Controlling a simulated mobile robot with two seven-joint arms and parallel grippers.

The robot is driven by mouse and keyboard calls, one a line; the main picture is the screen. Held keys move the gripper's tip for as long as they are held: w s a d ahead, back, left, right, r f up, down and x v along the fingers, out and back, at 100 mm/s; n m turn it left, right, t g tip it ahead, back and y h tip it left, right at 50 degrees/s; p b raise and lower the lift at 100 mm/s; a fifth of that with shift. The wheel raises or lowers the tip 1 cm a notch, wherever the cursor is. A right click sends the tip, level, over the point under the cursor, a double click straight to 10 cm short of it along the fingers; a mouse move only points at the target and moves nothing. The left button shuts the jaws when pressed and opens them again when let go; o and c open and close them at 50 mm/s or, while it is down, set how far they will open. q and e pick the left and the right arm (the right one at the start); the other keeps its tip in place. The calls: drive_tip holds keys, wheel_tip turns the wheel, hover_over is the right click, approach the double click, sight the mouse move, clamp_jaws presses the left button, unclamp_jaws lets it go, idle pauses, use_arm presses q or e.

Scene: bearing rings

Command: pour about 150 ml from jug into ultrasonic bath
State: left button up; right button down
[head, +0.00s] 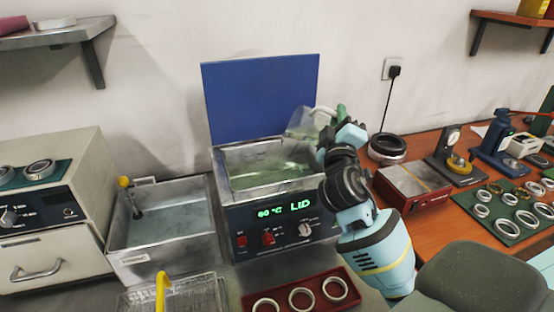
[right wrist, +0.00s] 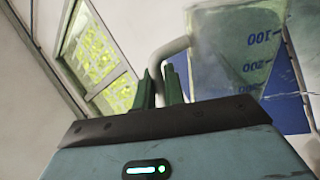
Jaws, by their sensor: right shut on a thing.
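The clear jug (head: 302,123) is held above the back right of the ultrasonic bath (head: 285,225), tilted with its mouth toward the left. My right gripper (head: 333,121) is shut on its pale handle. In the right wrist view the green fingers (right wrist: 158,88) pinch the handle (right wrist: 170,50), and the jug wall (right wrist: 235,45) shows marks 100, 200 and a partly hidden lower one. The jug's liquid level and any stream are not clear. The bath's blue lid (head: 260,95) stands open, greenish liquid lies in its tank, and its display reads 60 °C LID. My left gripper is out of view.
A steel tank (head: 165,222) with liquid stands left of the bath. A wire basket with a yellow handle (head: 161,292) and a red tray (head: 258,301) of rings are in front.

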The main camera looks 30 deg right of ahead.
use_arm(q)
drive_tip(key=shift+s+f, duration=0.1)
use_arm(e)
drive_tip(key=shift+s+a+f, duration=0.1)
drive_tip(key=shift+s+a, duration=0.05)
drive_tip(key=shift+a, duration=0.05)
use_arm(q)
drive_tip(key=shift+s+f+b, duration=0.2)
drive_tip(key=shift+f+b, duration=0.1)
use_arm(e)
drive_tip(key=shift+a+f+n+t+y, duration=0.35)
drive_tip(key=shift+f+n+t, duration=0.2)
drive_tip(key=shift+n, duration=0.45)
idle(0.7)
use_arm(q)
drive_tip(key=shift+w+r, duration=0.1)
use_arm(e)
drive_tip(key=shift+w+a, duration=0.15)
drive_tip(key=shift+w, duration=0.1)
